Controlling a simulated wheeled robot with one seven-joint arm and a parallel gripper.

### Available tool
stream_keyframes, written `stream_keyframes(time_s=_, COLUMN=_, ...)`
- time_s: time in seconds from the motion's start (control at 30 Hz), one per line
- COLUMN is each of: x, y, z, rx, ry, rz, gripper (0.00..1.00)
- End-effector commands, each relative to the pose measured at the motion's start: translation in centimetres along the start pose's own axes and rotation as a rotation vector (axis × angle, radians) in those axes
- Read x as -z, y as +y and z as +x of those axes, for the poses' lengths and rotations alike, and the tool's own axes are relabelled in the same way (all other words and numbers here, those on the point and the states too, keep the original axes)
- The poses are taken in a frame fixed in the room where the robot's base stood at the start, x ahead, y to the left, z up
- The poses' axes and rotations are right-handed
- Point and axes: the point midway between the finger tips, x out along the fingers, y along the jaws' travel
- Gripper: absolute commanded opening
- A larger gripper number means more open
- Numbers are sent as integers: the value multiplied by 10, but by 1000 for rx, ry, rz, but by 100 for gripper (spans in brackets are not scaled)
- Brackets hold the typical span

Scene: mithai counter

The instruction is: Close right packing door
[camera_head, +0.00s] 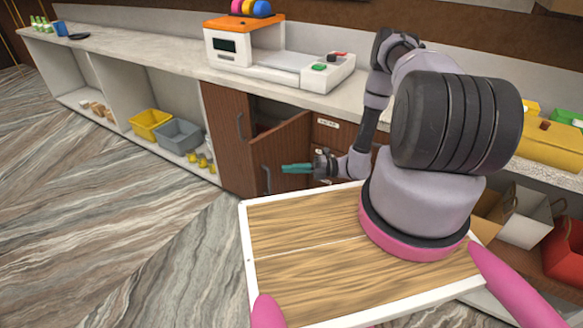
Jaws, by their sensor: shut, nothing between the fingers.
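The right packing door (283,143) is a brown wooden panel under the counter. It stands partly open, swung out toward me, with a dark gap behind its upper edge. Its dark handle (266,180) shows near the panel's left edge. The left packing door (225,120) beside it looks closed. My gripper (285,168) has teal fingers that are shut and empty. They point left and overlap the lower part of the open door in the picture. I cannot tell whether they touch it.
A white counter (180,62) runs above, carrying a white and orange machine (240,45). Brown drawers (330,133) are right of the door. A yellow bin (150,124) and grey bin (178,136) sit on the left shelf. The floor (150,235) at left is clear.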

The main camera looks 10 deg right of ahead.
Motion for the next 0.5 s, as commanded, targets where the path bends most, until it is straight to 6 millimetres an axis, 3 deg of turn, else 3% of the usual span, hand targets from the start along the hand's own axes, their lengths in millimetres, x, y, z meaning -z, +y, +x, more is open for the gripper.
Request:
stream_keyframes(time_s=0.3, x=0, y=0, z=68, rx=0, ry=3, rz=-1, gripper=0)
stream_keyframes(time_s=0.5, x=-21, y=0, z=86, rx=1, ry=2, rz=-2, gripper=0)
